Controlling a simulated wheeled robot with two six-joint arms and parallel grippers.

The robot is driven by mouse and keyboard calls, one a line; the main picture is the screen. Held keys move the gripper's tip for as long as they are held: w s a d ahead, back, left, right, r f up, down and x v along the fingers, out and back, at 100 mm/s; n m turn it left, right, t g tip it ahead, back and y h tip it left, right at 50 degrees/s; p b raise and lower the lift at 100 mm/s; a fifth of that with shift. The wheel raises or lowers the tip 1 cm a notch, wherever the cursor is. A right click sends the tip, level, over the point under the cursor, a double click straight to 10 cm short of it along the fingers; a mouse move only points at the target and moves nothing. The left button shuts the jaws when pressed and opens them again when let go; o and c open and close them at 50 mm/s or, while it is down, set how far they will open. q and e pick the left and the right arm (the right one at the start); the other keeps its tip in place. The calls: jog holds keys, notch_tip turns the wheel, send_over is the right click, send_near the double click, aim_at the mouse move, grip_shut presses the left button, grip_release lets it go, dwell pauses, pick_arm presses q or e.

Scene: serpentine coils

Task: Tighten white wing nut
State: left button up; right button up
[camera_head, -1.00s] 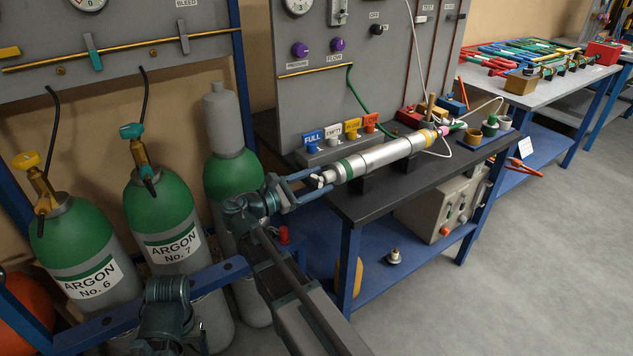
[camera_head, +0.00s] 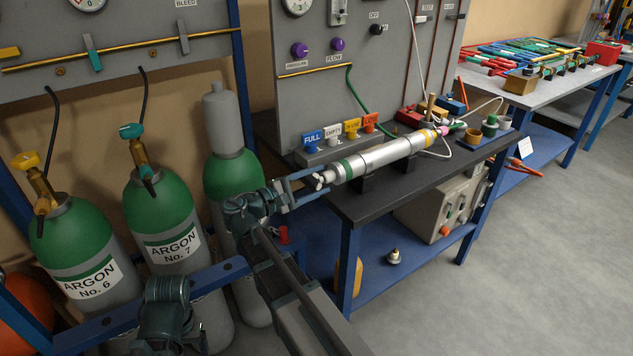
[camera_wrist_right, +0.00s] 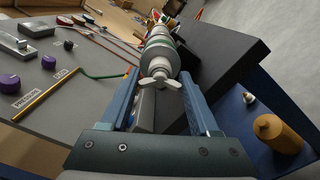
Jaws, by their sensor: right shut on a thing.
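The white wing nut (camera_head: 319,181) sits on the near left end of a silver cylinder (camera_head: 378,157) with green and yellow bands. The cylinder lies on dark supports on the black bench top. In the right wrist view the wing nut (camera_wrist_right: 160,79) shows its two wings spread left and right on the cylinder's end. My right gripper (camera_head: 316,184) is shut on the wing nut, with one finger on each side of it. In the wrist view the fingers (camera_wrist_right: 163,88) flank the wings; exact contact is hard to see. My left gripper is not in view.
A black bench top (camera_head: 400,189) on a blue frame carries the cylinder. FULL, EMPTY and other tags (camera_head: 312,139) stand behind it. Green and grey argon bottles (camera_head: 160,215) stand at left. The floor at right is clear.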

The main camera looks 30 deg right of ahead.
jog(key=shift+m, duration=1.3)
jog(key=shift+f, duration=0.1)
jog(key=o, duration=1.4)
jog(key=shift+a, duration=0.1)
jog(key=a, duration=0.9)
jog(key=s+a, duration=0.1)
jog(key=a, duration=0.3)
jog(key=shift+s+a, duration=0.1)
jog(key=shift+a, duration=0.3)
jog(key=d, duration=0.9)
jog(key=w+d, duration=0.1)
jog(key=d, duration=0.4)
jog(key=shift+w, duration=0.1)
